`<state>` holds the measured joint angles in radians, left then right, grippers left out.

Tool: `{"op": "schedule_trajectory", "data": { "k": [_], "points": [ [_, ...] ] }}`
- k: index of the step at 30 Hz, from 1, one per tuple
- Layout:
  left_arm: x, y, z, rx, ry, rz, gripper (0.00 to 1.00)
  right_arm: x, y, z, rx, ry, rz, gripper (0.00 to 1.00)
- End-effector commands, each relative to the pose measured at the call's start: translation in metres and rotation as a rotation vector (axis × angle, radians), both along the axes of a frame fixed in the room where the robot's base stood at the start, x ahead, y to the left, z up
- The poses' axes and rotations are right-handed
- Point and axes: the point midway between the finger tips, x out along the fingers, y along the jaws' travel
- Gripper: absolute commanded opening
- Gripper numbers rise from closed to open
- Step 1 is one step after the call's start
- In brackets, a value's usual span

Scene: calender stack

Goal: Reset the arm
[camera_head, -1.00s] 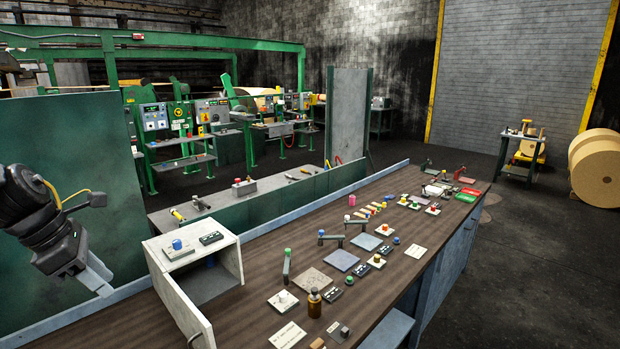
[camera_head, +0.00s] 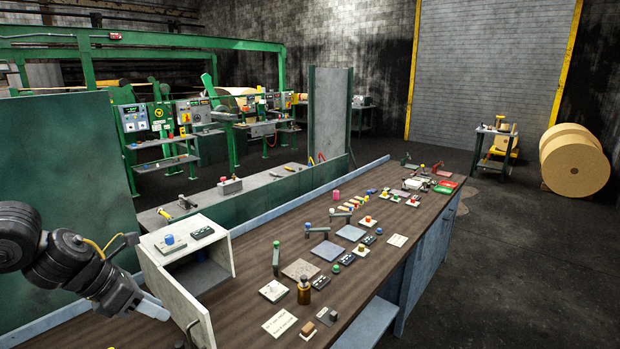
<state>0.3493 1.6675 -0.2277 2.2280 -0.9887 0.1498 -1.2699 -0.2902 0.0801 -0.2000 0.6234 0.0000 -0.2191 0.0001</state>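My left arm comes in at the lower left, dark with a yellow cable. My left gripper (camera_head: 152,307), with pale fingers, hangs at the near end of the bench, left of a white open-fronted box (camera_head: 188,222). The gripper points down and right. I cannot make out a gap between its fingers, and nothing is visibly held. My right arm and gripper are outside the view.
The long brown workbench (camera_head: 246,302) carries a brown bottle (camera_head: 304,291), tiles, switches and coloured knobs. The box's door (camera_head: 178,300) stands open close to my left gripper. Open floor (camera_head: 510,270) lies to the right.

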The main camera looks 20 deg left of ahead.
Motion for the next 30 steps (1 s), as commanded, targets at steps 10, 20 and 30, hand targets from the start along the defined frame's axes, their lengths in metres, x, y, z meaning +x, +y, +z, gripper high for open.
{"op": "schedule_trajectory", "data": {
  "k": [10, 20, 30],
  "points": [
    [0.042, -0.121, -0.101, -0.609, 0.004, 0.544, 0.33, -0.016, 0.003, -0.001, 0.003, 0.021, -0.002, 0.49],
    [-0.015, -0.159, -0.197, -1.265, 0.308, 1.698, 0.33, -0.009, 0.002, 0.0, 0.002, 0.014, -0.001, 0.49],
    [-0.138, -0.18, -0.269, -1.384, 0.574, 2.723, 0.33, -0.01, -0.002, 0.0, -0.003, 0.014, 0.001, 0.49]
  ]
}}
